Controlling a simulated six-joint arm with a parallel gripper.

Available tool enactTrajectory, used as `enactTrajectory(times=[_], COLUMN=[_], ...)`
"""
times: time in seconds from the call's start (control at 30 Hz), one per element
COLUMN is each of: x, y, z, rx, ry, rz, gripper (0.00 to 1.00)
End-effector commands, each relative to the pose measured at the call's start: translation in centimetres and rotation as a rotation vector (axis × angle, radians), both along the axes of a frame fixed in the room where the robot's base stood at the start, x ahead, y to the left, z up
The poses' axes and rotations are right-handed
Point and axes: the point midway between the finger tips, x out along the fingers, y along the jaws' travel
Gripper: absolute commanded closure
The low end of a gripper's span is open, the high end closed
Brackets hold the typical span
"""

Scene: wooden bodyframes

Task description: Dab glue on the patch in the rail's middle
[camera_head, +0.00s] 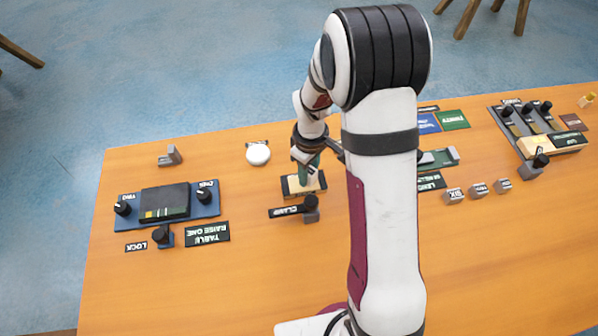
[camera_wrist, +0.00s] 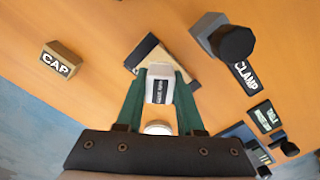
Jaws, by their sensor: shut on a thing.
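My gripper (camera_wrist: 160,88) is shut on a small white bottle (camera_wrist: 160,84) with a dark label. Its green fingers stand on either side of the bottle, and they show above the rail in the head view (camera_head: 307,170). The pale wooden rail (camera_head: 292,187) lies in a dark holder under the gripper. In the wrist view the rail (camera_wrist: 180,48) runs diagonally behind the bottle. The bottle hides the rail's middle, so I cannot see the patch or whether the tip touches it.
A black clamp knob (camera_head: 311,202) stands close beside the rail, with its CLAMP label (camera_wrist: 245,78). A CAP block (camera_wrist: 61,60) stands apart. A white round piece (camera_head: 258,153) sits to the left. A blue panel with knobs (camera_head: 205,205) is farther left.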

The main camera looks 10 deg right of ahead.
Motion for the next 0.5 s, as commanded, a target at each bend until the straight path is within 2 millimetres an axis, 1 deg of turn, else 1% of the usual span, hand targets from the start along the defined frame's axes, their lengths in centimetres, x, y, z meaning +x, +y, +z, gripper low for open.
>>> enactTrajectory(times=[0.2,0.27,0.3,0.5], x=[0.0,0.1,0.0,0.1], y=[-2.0,-2.0,-2.0,-2.0], z=[0.0,0.5,-0.4,1.8], rx=[0.0,0.0,0.0,0.0], ry=[0.0,-0.003,0.004,-0.001], rz=[-0.002,0.0,0.001,0.0], gripper=[1.0,1.0,1.0,1.0])
